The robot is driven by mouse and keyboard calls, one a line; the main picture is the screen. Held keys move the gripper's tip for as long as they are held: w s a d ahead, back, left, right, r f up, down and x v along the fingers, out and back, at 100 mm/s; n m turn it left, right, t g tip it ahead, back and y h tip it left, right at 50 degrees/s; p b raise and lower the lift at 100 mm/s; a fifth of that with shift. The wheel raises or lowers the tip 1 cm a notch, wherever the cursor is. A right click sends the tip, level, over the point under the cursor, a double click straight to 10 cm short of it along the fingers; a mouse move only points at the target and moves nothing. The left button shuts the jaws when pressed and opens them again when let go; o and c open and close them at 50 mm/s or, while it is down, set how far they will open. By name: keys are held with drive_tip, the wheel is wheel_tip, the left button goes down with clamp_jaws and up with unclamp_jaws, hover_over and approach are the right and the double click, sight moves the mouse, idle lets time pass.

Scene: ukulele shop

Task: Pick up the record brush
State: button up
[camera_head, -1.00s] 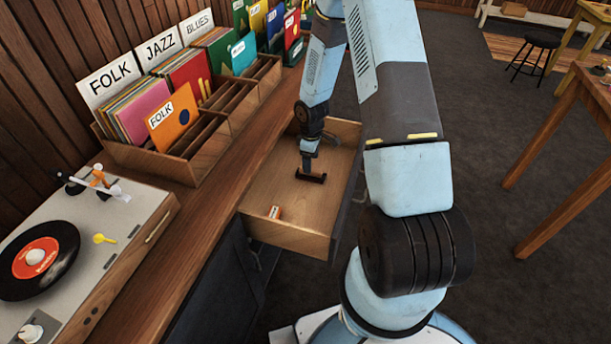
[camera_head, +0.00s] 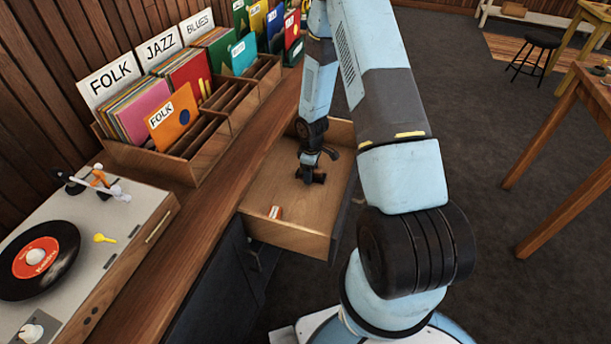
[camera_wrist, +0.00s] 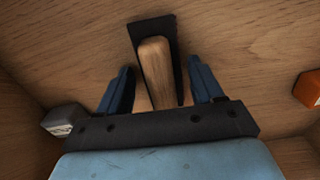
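The record brush (camera_wrist: 155,62), with a pale wooden grip on a dark base, lies on the floor of an open drawer (camera_head: 283,237). My gripper (camera_wrist: 165,82) is over it in the wrist view. Its two blue fingers are spread, one on each side of the brush, with a gap visible on both sides. The near end of the brush is hidden behind my gripper's dark palm. In the head view my gripper (camera_head: 311,178) is low inside the drawer, and the brush cannot be made out apart from it.
A small orange item (camera_wrist: 308,88) lies in the drawer to the right in the wrist view, and a grey block (camera_wrist: 65,119) to the left. The drawer walls surround my gripper. Record crates (camera_head: 190,168) and a turntable (camera_head: 130,232) stand on the counter beside the drawer.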

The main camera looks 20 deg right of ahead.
drive_tip(key=c, duration=1)
drive_tip(key=shift+r, duration=5.05)
drive_tip(key=shift+c, duration=0.2)
